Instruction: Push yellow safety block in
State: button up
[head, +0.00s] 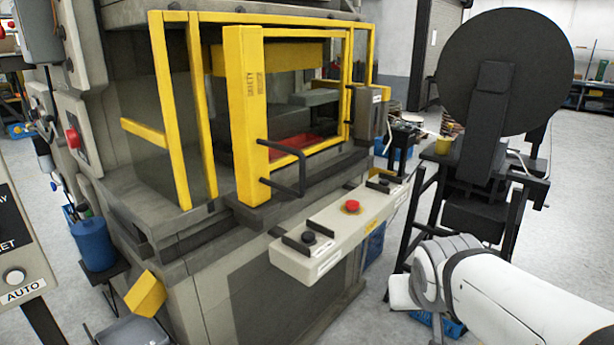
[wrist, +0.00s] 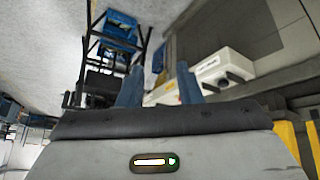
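The yellow safety block (head: 244,120) is a tall upright yellow post with dark lettering on its upper face. It stands at the front of the press opening, beside the yellow guard frame. My gripper shows in the wrist view (wrist: 159,84) as two blue-grey fingers spread apart, with nothing visible between them. My white arm (head: 490,295) is at the lower right in the head view, well apart from the block, and its fingers cannot be made out there. Yellow pieces at the right edge of the wrist view (wrist: 291,142) are cut off, and I cannot tell which part they are.
A pale control panel (head: 330,240) with a red button juts out between my arm and the block. A black handle (head: 286,165) sticks out from the guard. A dark reel stand (head: 490,130) stands at the right. Open floor lies at the far right.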

jog(key=w+r+t, duration=0.4)
jog(key=w, duration=0.7)
jog(key=n+t+y+b, duration=0.2)
jog(key=n+t+y, duration=0.1)
jog(key=n+y, duration=0.8)
send_near(304, 175)
jog(key=w+a+f+m+y, duration=0.1)
jog(key=w+a+m+y, duration=0.1)
jog(key=w, duration=0.1)
jog(key=x, duration=0.7)
jog(key=shift+w+d+p, duration=0.15)
jog(key=shift+w+p, duration=0.05)
jog(key=shift+p, duration=0.2)
jog(key=shift+c, duration=0.3)
grip_shut()
jog(key=shift+f, duration=0.1)
